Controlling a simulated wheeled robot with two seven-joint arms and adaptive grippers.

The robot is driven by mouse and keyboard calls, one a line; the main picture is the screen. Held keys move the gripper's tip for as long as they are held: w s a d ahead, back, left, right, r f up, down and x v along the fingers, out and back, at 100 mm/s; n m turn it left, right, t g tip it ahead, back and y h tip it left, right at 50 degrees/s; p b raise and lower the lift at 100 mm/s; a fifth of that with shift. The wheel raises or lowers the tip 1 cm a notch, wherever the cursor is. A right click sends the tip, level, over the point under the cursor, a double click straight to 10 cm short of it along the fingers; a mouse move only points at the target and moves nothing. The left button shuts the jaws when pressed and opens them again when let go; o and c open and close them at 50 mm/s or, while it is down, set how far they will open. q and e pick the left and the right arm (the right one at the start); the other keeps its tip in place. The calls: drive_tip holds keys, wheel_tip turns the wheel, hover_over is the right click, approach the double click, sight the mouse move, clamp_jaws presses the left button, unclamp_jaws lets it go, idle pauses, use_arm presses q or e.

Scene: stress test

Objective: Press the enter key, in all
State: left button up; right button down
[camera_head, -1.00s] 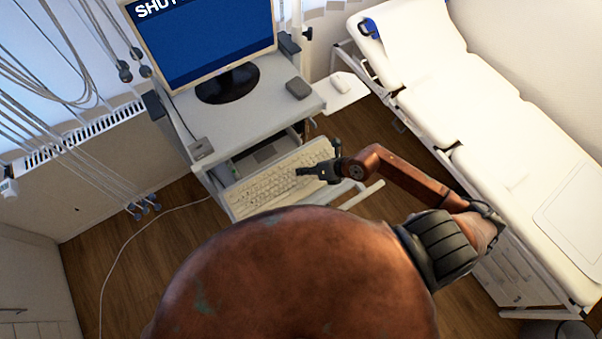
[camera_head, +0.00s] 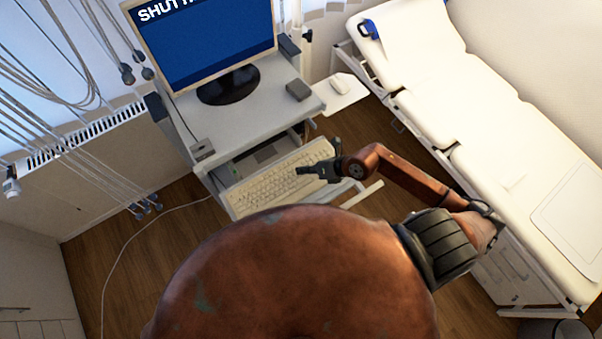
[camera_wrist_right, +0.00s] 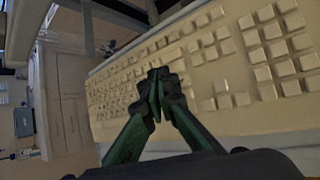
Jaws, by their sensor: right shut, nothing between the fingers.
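A cream keyboard (camera_head: 268,187) lies on the pull-out shelf of a grey cart in the head view. It also fills much of the right wrist view (camera_wrist_right: 215,75). My right gripper (camera_head: 301,170) is shut and empty, over the right part of the keyboard. In the right wrist view its closed fingertips (camera_wrist_right: 158,76) are over the main key block, left of the arrow keys. The fingers hide the keys under them, and I cannot tell whether they touch. A monitor (camera_head: 205,50) on the cart shows a blue screen with white letters, partly cut off. My left gripper is not in view.
A small dark box (camera_head: 298,90) sits on the cart top (camera_head: 255,115). A white mouse (camera_head: 340,82) lies on a side shelf. A cream treatment bed (camera_head: 490,120) stands at the right. Cables (camera_head: 50,75) hang at the left.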

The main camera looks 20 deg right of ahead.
sight(303, 175)
drive_tip(key=shift+r, duration=0.1)
wheel_tip(303, 175, up, 5)
drive_tip(key=p, duration=0.4)
drive_tip(key=shift+p, duration=0.4)
idle(0.4)
